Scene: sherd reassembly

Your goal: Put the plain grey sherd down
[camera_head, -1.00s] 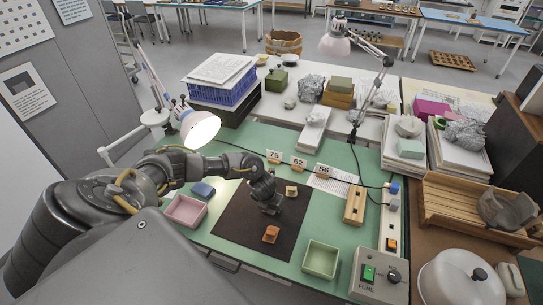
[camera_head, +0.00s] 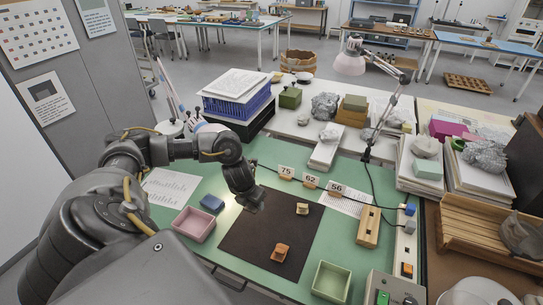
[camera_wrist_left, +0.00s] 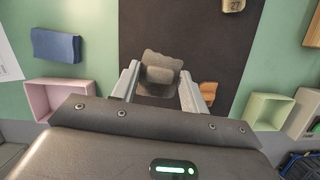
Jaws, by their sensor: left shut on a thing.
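My left gripper (camera_head: 252,203) is over the left part of the dark mat (camera_head: 240,240) in the head view. In the left wrist view its two fingers (camera_wrist_left: 160,76) are shut on a grey sherd (camera_wrist_left: 158,60) with no mark that I can see. The sherd has an uneven outline. The dark mat lies below it; I cannot tell the gap. In the head view the gripper hides most or all of the sherd. My right gripper is not in view.
An orange-brown sherd (camera_head: 280,252) and a tan sherd (camera_head: 302,208) lie on the mat. A pink tray (camera_head: 193,225) and blue block (camera_head: 212,203) are left of it. A green tray (camera_head: 330,281) and wooden block (camera_head: 368,227) are to the right. Mat's middle is clear.

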